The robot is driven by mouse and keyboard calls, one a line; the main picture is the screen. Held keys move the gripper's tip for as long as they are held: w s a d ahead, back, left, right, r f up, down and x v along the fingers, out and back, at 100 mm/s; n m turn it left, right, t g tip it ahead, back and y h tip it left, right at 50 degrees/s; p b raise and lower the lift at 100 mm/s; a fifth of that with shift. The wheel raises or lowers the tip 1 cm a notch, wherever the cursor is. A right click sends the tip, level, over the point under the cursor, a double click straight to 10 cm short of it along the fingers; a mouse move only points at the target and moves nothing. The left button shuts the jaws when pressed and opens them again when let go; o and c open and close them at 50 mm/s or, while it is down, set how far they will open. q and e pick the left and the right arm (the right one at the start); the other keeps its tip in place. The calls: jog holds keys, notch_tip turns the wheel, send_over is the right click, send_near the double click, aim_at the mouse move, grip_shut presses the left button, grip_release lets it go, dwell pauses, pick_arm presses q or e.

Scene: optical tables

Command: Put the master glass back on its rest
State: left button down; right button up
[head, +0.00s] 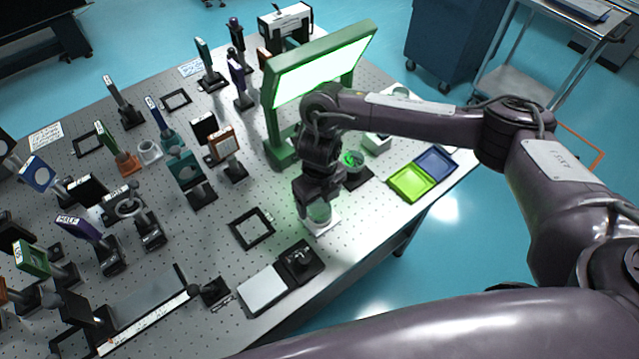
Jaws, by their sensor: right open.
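My right gripper (318,205) points down at the near right part of the optical table, and its jaws are open. Just under it, a pale clear round piece (320,214), which looks like the master glass, stands on or just above a small white square base (322,228). The jaws and wrist partly cover the piece. I cannot tell whether the fingers touch it, or whether the white base is its rest. My left gripper is not in view.
A green-framed light panel (275,98) stands behind my right arm. A dark bowl with something green (356,172) and green (410,182) and blue (436,163) trays lie right. A black square frame (251,229) lies left. Several mounted optics crowd the table's left half.

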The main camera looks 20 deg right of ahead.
aim_at(320, 209)
notch_tip(320, 209, up, 10)
jog(key=shift+p, duration=0.3)
jog(key=shift+s+f, duration=0.1)
jog(key=shift+f, duration=0.1)
dwell(0.4)
